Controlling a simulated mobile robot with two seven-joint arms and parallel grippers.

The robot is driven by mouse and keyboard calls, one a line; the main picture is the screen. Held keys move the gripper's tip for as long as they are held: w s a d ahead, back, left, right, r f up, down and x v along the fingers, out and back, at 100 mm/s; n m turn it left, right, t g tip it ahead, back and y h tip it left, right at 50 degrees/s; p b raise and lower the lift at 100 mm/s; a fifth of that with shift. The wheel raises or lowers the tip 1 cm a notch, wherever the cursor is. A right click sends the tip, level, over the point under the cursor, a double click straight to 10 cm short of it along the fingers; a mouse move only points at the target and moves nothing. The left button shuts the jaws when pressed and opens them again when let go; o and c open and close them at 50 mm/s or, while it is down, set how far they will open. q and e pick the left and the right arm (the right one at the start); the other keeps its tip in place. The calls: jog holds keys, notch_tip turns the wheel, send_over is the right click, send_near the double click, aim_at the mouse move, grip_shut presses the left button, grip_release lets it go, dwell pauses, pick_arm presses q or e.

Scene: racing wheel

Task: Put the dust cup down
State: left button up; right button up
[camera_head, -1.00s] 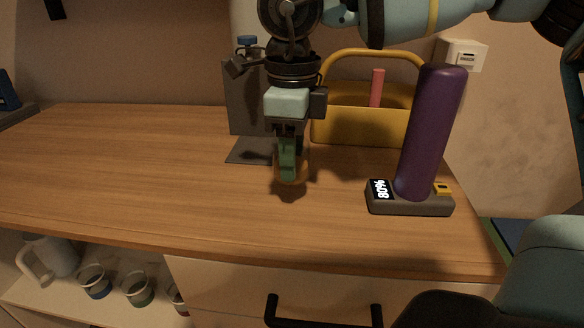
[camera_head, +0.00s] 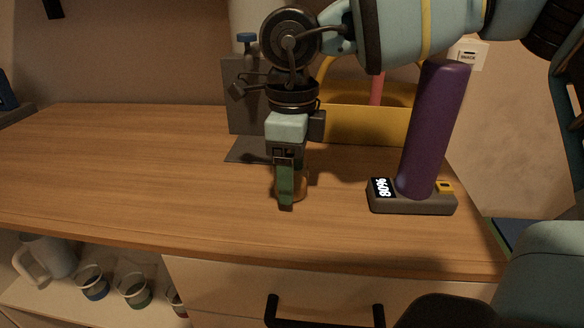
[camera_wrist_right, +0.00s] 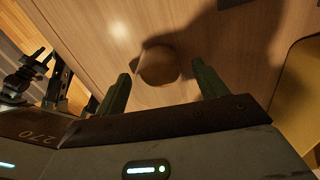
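The dust cup appears to be the small round amber-brown piece (camera_wrist_right: 158,67) on the wooden surface in the right wrist view. In the head view only a brownish edge of it (camera_head: 301,186) shows behind my finger; the rest is hidden. My right gripper (camera_wrist_right: 161,72) is open, with its two green fingers apart, one on each side of the cup, and a visible gap to each. In the head view the right gripper (camera_head: 286,202) points down at the middle of the counter. My left gripper is not in view.
A purple cylinder stands upright (camera_head: 432,130) on a dark base reading 80% (camera_head: 412,205), right of my gripper. A yellow caddy (camera_head: 370,127) and grey stand (camera_head: 240,105) are behind. The counter's left side (camera_head: 120,170) is clear. Cups (camera_head: 134,290) sit on the shelf below.

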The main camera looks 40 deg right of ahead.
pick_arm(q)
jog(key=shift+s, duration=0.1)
pick_arm(e)
jog(key=shift+r, duration=0.25)
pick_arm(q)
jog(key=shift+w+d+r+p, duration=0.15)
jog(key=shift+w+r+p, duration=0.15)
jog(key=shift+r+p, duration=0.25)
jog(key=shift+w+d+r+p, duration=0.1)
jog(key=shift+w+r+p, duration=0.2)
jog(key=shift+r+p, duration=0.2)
pick_arm(e)
notch_tip(320, 180, up, 12)
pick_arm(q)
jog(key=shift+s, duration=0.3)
